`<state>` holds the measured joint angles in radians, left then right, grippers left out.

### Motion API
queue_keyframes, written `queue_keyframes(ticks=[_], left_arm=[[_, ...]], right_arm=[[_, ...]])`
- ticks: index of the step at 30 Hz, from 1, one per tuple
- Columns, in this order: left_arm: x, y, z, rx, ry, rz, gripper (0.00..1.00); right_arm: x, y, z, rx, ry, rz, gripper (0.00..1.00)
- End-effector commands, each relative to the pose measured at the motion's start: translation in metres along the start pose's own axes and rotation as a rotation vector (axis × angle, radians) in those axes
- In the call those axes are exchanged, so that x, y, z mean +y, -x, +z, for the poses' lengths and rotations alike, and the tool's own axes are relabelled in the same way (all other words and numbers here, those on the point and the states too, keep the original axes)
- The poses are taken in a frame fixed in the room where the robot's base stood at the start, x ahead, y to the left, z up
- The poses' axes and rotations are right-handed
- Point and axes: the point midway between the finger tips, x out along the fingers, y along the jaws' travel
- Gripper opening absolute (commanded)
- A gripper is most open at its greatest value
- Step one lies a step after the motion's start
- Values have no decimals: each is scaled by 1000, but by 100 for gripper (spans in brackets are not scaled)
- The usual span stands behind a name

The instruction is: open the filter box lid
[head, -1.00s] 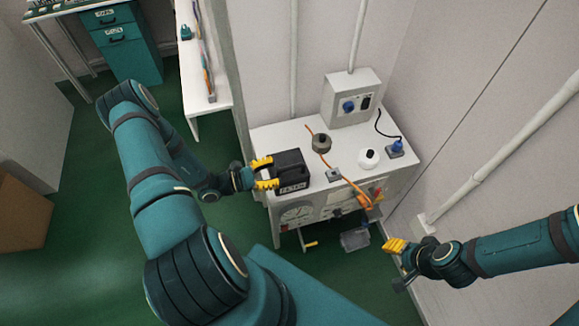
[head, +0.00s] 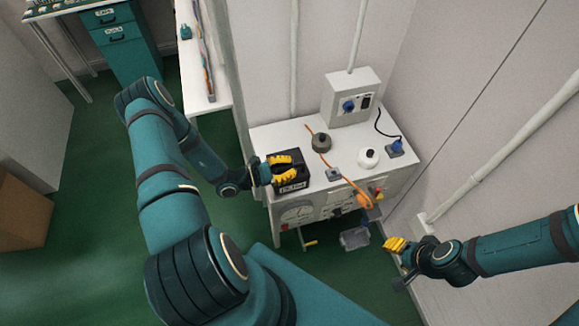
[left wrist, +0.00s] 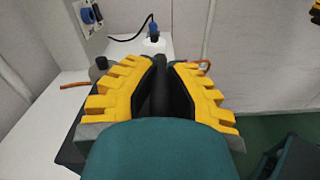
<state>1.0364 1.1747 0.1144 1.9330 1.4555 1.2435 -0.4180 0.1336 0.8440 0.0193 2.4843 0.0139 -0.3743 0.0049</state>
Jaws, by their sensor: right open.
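The filter box (head: 300,184) is black with a pale label on its front. It sits at the left end of the white bench top, and its lid looks shut. My left gripper (head: 290,170) is over the top of the box, its yellow fingers pointing right. In the left wrist view its fingers (left wrist: 164,78) lean in from both sides of a dark upright bar, with the fingertips close to it. Whether they press on it I cannot tell. The lid top is largely hidden by the fingers. My right gripper (head: 395,244) is open and empty, right of the bench.
On the bench stand a grey round part (head: 321,142), a white round container (head: 369,158) and a blue plug (head: 396,147) with a black cable. An orange cord (head: 345,178) crosses the top. A grey switch box (head: 350,97) stands behind.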

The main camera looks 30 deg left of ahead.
Motion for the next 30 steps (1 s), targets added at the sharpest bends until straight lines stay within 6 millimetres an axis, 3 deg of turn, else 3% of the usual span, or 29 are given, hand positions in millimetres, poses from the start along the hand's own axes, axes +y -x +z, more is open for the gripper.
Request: queue_keyframes(ticks=[14, 30], left_arm=[[5, 0, 8, -3, 67, -1, 0], [48, 0, 36, -4, 513, -1, 0]], right_arm=[[-1, 3, 0, 0, 0, 0, 47], [-4, 12, -2, 0, 0, -3, 47]])
